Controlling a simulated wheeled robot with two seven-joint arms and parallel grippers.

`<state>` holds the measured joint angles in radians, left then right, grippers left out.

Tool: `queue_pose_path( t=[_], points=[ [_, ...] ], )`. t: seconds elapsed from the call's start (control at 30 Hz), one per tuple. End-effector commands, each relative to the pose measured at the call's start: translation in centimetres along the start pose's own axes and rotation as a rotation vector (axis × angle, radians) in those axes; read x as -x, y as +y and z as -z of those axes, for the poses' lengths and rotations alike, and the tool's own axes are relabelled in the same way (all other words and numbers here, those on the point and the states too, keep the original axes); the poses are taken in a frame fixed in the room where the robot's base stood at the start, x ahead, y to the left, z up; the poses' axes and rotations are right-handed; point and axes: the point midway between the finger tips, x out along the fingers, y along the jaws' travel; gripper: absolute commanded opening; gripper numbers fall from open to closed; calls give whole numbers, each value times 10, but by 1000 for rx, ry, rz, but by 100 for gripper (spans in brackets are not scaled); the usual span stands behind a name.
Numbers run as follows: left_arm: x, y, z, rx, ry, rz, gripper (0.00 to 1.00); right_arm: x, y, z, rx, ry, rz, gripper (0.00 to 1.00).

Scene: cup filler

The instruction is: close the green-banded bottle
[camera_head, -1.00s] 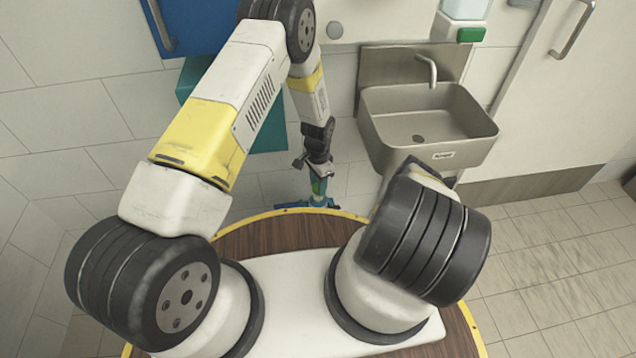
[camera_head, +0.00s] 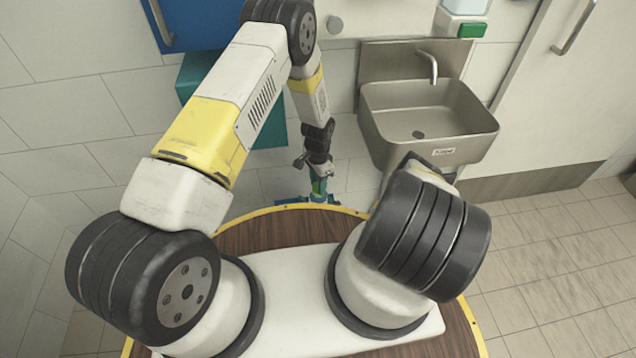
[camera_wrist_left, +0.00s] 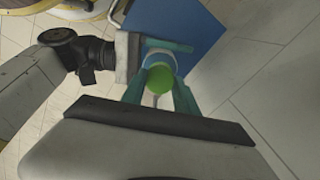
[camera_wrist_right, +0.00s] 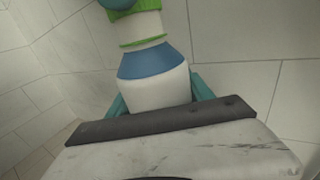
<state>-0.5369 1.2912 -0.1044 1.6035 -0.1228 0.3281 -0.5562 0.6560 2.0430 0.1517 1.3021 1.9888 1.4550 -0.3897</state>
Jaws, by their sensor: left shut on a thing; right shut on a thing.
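The bottle (camera_wrist_right: 158,88) in the right wrist view has a white body, a blue band and a thin green ring below its neck. My right gripper (camera_wrist_right: 155,104) is shut around its lower body; its fingers also show in the left wrist view (camera_wrist_left: 166,45). A green cap (camera_wrist_right: 132,12) sits at the top of the white neck, with no visible gap; how tight it is cannot be told. My left gripper (camera_wrist_left: 159,84) is shut on this round green cap (camera_wrist_left: 158,79) from above. In the head view my left gripper (camera_head: 319,186) is small and the bottle is mostly hidden.
A steel sink (camera_head: 428,122) hangs on the wall to the right of the grippers. A teal box (camera_head: 262,132) and a blue cabinet door (camera_head: 200,22) are behind my left arm. The tiled floor at right is clear.

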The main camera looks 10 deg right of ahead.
Motion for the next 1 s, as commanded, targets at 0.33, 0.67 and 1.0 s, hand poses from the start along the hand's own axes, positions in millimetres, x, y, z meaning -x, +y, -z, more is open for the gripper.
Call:
queue_pose_path(
  t=[0.33,0.67,1.0],
  points=[
    [-1,0,0,0,0,0,0,0,0,0,0,0,0,0],
    [-8,0,0,0,1,0,0,0,0,0,0,0,0,0],
    [-11,0,0,-105,1,-1,0,0,0,0,0,0,0,0]
  ],
)
